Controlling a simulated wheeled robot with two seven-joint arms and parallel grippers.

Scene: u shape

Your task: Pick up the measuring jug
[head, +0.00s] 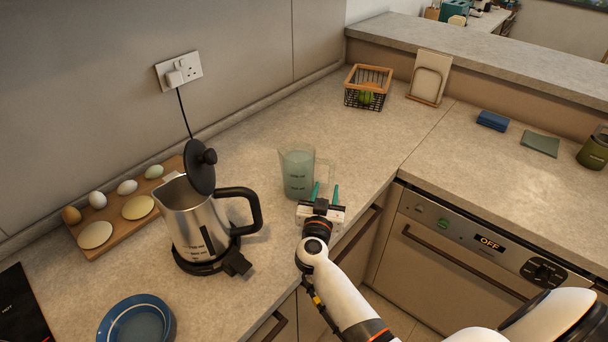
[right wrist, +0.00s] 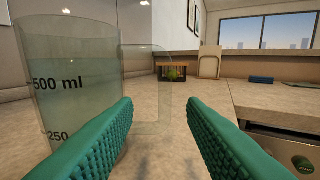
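The measuring jug (head: 298,172) is clear with dark volume marks and stands upright on the counter, right of the kettle. Its handle points right. My right gripper (head: 326,192) is at the jug's near right side with its green fingers apart. In the right wrist view the jug (right wrist: 68,85) fills the left side, and its clear handle (right wrist: 150,85) shows ahead, between the open fingers (right wrist: 162,125) or just beyond them. I cannot tell whether the fingers are around the handle. Nothing is gripped. My left gripper is not in view.
A steel kettle (head: 195,220) with its lid raised stands left of the jug. A board with eggs (head: 125,212) and a blue plate (head: 137,322) are farther left. A wire basket (head: 368,88) stands behind. The counter between jug and basket is clear.

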